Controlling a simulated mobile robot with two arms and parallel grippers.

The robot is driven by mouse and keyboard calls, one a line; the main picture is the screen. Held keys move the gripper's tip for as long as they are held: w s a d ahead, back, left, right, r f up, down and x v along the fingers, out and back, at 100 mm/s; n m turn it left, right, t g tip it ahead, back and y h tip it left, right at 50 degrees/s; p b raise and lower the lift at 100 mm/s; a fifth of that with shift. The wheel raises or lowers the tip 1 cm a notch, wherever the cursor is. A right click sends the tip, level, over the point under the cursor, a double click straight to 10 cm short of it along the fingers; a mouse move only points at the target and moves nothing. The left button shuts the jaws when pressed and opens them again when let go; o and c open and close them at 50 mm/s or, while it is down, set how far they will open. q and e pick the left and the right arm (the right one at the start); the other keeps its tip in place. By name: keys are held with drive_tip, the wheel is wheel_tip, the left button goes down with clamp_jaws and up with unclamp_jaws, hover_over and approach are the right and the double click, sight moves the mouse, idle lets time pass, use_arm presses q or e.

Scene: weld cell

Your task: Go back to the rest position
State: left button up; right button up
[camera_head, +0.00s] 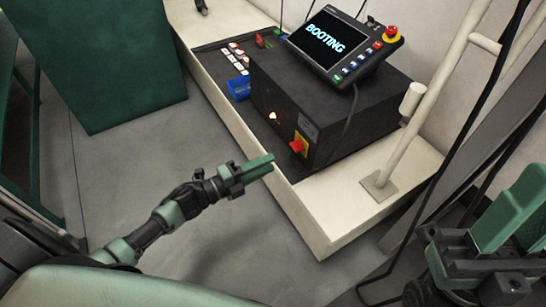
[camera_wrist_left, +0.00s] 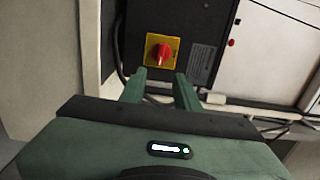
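My left gripper (camera_head: 258,168) reaches in from the left, in front of the black control box (camera_head: 330,115). In the left wrist view its two green fingers (camera_wrist_left: 160,82) stand apart with nothing between them. A red rotary switch on a yellow plate (camera_head: 298,145) is on the box's front, a short way beyond the fingertips. It also shows in the left wrist view (camera_wrist_left: 159,52), above the gap between the fingers. My right gripper (camera_head: 512,210) is at the lower right, raised in front of the camera; its finger gap cannot be made out.
A tablet-like pendant (camera_head: 335,42) reading "BOOTING", with a red emergency knob, sits on the box. A small lamp glows on the box. The cream bench (camera_head: 325,218) carries a white post (camera_head: 420,115). A green panel (camera_head: 105,60) stands at the upper left. Floor between is clear.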

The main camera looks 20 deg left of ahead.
use_arm(q)
drive_tip(key=shift+s+a, duration=0.25)
drive_tip(key=shift+s, duration=0.05)
